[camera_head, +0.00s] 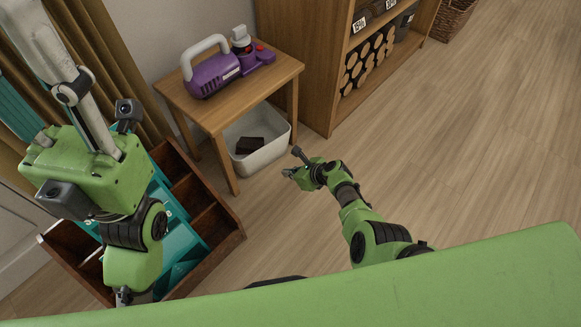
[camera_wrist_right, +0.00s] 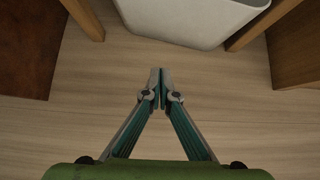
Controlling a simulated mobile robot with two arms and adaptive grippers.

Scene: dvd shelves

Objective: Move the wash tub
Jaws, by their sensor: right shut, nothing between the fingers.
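The white wash tub (camera_head: 268,156) stands on the floor under the small wooden table, with a dark brown block (camera_head: 250,146) inside it. The tub's near wall also shows at the top of the right wrist view (camera_wrist_right: 185,22). My right gripper (camera_head: 287,173) is just in front of the tub, low over the floor and apart from it. In the right wrist view its fingertips (camera_wrist_right: 160,78) are together with nothing between them. My left arm comes in at the left of the head view.
The wooden table (camera_head: 226,104) bears a purple and white appliance (camera_head: 214,72); its legs flank the tub. A dark wooden rack (camera_head: 213,220) with teal items stands at left. A wooden shelf unit (camera_head: 300,60) stands behind. The floor (camera_head: 450,150) at right is clear.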

